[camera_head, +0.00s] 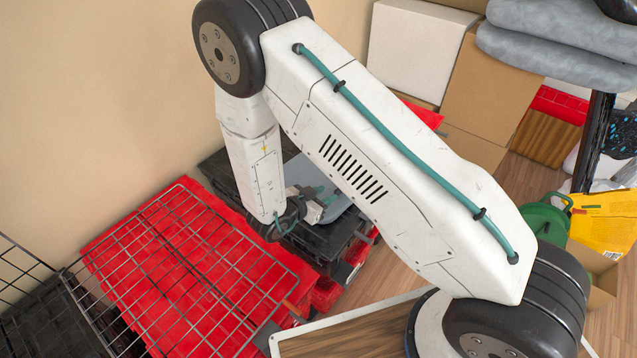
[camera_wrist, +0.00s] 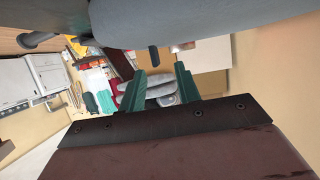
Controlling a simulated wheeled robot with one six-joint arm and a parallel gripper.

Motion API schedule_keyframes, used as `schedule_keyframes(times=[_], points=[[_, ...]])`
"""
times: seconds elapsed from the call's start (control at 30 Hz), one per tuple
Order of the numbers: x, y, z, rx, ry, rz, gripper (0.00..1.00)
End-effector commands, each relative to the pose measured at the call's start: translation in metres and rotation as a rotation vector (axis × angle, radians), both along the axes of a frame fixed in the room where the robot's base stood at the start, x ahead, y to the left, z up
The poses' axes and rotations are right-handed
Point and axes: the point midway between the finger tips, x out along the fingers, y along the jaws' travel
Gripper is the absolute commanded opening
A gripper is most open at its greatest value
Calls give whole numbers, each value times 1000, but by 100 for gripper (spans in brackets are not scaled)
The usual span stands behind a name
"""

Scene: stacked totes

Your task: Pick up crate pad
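The crate pad appears to be the flat grey-blue pad (camera_head: 341,209) lying on top of a black crate (camera_head: 325,238) beside the wall. My arm hides part of it in the head view. A large smooth grey surface (camera_wrist: 200,20), probably the same pad very close, fills the top of the wrist view. My gripper (camera_head: 322,192) is low over the pad in the head view. In the wrist view its two green fingers (camera_wrist: 160,82) stand apart with nothing between them. I cannot tell whether they touch the pad.
Red totes (camera_head: 160,250) and a wire grid (camera_head: 195,275) lie to the left of the black crate. Cardboard boxes (camera_head: 490,85) and stacked grey cushions (camera_head: 560,30) stand at the back right. A green watering can (camera_head: 545,215) and a yellow packet (camera_head: 605,220) are at the right.

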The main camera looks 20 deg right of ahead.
Motion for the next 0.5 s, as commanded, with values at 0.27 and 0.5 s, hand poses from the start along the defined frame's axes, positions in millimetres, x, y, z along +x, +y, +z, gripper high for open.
schedule_keyframes(times=[0.27,0.5], points=[[13,-30,-11,-1,1,-3,33],[26,-58,-21,2,-1,-2,33]])
